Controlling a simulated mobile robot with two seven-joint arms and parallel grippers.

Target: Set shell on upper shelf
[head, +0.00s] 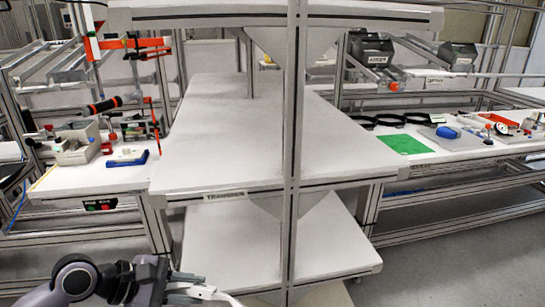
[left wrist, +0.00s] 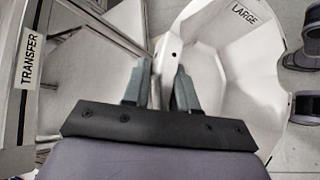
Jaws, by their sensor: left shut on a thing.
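The white shell (left wrist: 240,65) is a large, hollow, faceted piece marked LARGE in the left wrist view. My left gripper (left wrist: 164,80) is shut on its thin edge. In the head view my left gripper (head: 188,288) is at the bottom edge, left of centre, in front of the shelf unit and lower than the TRANSFER shelf. Only a small white strip of the shell (head: 224,297) shows there; the rest is cut off. The TRANSFER shelf (head: 215,135) is a bare, flat white board. It also shows at the left in the left wrist view (left wrist: 55,85). My right gripper is out of view.
A lower board (head: 235,250) and a top board (head: 220,12) belong to the same unit. A metal upright (head: 294,130) stands at its front middle. A left bench (head: 95,178) holds tools and a blue tray. A right bench (head: 440,150) holds a green sheet (head: 404,144) and dark rings.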

